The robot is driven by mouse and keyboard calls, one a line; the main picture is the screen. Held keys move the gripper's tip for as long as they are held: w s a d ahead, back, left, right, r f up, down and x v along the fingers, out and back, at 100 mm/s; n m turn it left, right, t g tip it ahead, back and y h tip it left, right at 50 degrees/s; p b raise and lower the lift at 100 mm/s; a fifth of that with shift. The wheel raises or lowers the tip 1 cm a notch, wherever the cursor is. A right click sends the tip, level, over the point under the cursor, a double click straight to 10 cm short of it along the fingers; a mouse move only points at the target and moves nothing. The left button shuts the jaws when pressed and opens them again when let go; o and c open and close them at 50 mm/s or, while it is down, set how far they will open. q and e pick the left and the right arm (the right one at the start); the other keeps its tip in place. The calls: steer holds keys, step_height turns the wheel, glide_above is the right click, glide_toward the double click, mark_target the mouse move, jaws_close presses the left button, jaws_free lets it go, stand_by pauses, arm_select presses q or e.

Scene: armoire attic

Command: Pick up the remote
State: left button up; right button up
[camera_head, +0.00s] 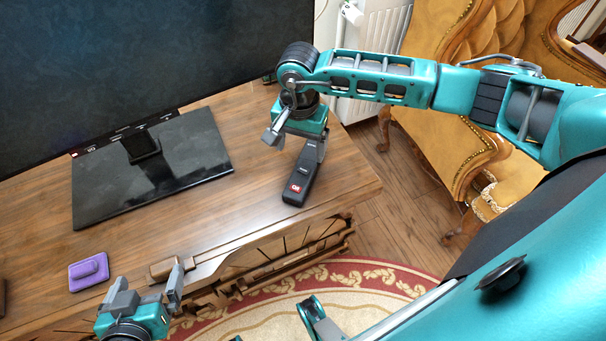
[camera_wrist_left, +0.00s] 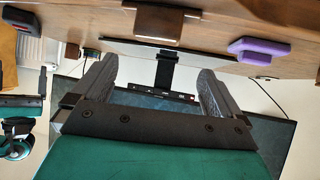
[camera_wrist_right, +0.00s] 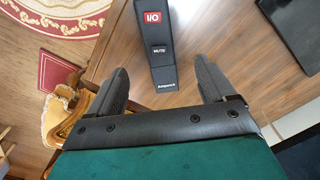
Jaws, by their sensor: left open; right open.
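The remote (camera_head: 301,176) is a long dark handset with a red I/O button, lying on the wooden desk near its right end. My left gripper (camera_head: 147,288) is open and empty at the desk's front edge, well left of the remote.
A monitor (camera_head: 150,55) on a black stand base (camera_head: 190,165) fills the desk's left and back. A purple object (camera_head: 88,272) lies near the front left. A gold armchair (camera_head: 425,120) stands right of the desk. A red-bordered rug (camera_head: 385,280) lies in front.

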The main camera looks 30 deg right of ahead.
glide_above(303, 171)
steer(key=f, duration=0.5)
steer(key=shift+s+a+b, duration=0.1)
steer(key=shift+a+b, duration=0.2)
steer(key=shift+a, duration=0.1)
steer(key=shift+d+f+b, duration=0.2)
steer(key=shift+f+b, duration=0.05)
steer(key=shift+f, duration=1.1)
steer(key=shift+d+f+b, duration=0.15)
steer(key=shift+f+b, duration=0.05)
steer(key=shift+f, duration=1.15)
steer(key=shift+c, duration=0.4)
steer(key=c, duration=1.2)
steer(key=shift+r, duration=0.15)
steer(key=shift+c, duration=0.2)
